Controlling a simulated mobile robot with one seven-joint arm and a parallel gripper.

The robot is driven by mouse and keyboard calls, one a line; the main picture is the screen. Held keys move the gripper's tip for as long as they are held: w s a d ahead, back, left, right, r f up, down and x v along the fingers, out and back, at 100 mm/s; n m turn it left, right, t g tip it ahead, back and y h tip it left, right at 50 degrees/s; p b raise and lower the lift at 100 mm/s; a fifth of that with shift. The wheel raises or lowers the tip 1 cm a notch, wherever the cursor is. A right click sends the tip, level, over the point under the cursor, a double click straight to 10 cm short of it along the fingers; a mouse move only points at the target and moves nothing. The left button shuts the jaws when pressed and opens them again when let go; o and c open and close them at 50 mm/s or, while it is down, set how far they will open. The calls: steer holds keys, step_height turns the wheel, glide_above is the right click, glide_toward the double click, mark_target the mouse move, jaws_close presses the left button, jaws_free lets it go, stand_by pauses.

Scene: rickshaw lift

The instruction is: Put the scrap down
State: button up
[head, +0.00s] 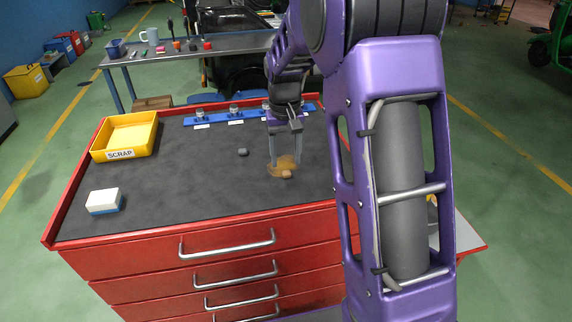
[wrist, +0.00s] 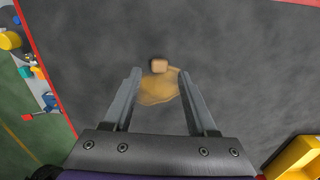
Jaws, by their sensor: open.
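My gripper (head: 286,163) is open, pointing down over the right part of the dark mat on the red cabinet. A small brown block (head: 286,174) lies on the mat at the edge of a tan stain (head: 283,162). In the wrist view the block (wrist: 158,65) shows in line with the gap between my open fingertips (wrist: 160,72), with nothing gripped. I cannot tell the exact fingertip height. A small grey piece (head: 243,152) lies on the mat to the left. The yellow tray labelled SCRAP (head: 125,153) stands at the back left; its inside looks empty.
A blue rail (head: 218,121) with several metal fittings runs along the cabinet's back. A white and blue block (head: 104,201) lies at the front left. A grey bench (head: 180,55) with cups and small items stands behind. The middle of the mat is mostly clear.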

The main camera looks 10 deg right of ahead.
mark_target(285, 173)
step_height(285, 173, up, 8)
steer(key=shift+p, duration=0.4)
steer(key=shift+a+r, duration=0.1)
